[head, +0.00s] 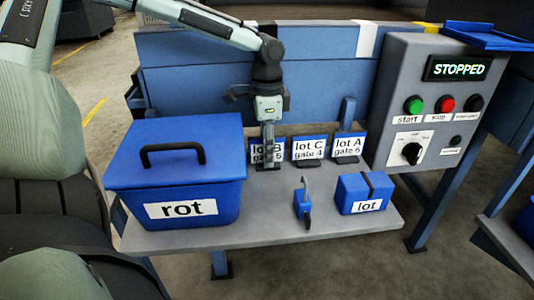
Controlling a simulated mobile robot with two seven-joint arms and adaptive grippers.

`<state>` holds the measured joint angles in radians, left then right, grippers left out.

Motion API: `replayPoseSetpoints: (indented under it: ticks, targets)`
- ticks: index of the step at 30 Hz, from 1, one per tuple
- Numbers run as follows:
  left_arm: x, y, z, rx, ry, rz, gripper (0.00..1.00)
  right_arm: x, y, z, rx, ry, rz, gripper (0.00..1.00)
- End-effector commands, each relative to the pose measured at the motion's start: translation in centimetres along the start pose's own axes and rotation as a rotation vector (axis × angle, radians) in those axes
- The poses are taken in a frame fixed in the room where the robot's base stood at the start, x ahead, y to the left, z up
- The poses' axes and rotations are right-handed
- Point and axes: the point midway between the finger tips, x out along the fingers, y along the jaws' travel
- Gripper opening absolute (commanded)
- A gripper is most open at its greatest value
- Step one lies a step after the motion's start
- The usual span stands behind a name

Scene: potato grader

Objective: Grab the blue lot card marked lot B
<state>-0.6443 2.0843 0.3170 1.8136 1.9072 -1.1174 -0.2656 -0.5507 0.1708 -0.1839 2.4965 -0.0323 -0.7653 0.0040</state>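The blue lot card marked lot B (256,153) stands upright in a small dark holder at the back of the grey shelf, leftmost of three cards. Its white label reads "lot B" and a gate line, partly hidden by a finger. My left gripper (268,150) points straight down at this card, with a finger in front of its middle. The other finger is hidden, so I cannot tell whether the gripper is closed on the card. The card appears to rest in its holder. My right gripper is not in view.
Lot C card (307,148) and lot A card (347,146) stand close to the right. A blue lidded "rot" box (185,180) is to the left. A blue hand tool (302,203) and slotted "lot" block (364,192) lie in front. A control panel (430,105) reads STOPPED.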

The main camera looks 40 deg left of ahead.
Motion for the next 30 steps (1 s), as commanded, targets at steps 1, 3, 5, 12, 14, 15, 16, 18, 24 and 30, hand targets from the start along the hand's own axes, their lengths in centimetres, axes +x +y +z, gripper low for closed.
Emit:
replayPoseSetpoints:
  ticks: [1,3,5,12,14,15,16,18,24,30]
  targets:
    - [0.04,-0.01,0.00,0.000,0.000,0.000,0.34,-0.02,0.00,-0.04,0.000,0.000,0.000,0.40]
    - [0.08,-0.01,0.00,0.000,0.000,0.000,0.34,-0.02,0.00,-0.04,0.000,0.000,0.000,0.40]
    - [0.09,-0.02,0.00,0.000,0.000,0.000,0.34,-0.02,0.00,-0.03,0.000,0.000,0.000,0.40]
    - [0.09,-0.02,0.00,0.000,0.000,0.000,0.23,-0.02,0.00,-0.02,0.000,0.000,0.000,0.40]
    - [0.09,-0.01,0.01,0.000,0.000,0.000,0.16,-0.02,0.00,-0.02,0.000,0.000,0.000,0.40]
    - [0.09,-0.01,0.01,0.000,0.000,0.000,0.11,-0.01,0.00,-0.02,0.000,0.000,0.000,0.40]
    - [0.09,-0.01,0.01,0.000,0.000,0.000,0.07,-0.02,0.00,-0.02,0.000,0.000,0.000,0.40]
    - [0.09,-0.01,0.01,0.000,0.000,0.000,0.00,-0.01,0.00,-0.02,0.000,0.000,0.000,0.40]
    - [0.08,-0.02,0.00,0.000,0.000,0.000,0.00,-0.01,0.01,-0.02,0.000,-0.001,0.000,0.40]
    - [0.02,-0.02,-0.01,0.000,0.000,-0.001,0.00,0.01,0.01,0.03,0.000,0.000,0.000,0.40]
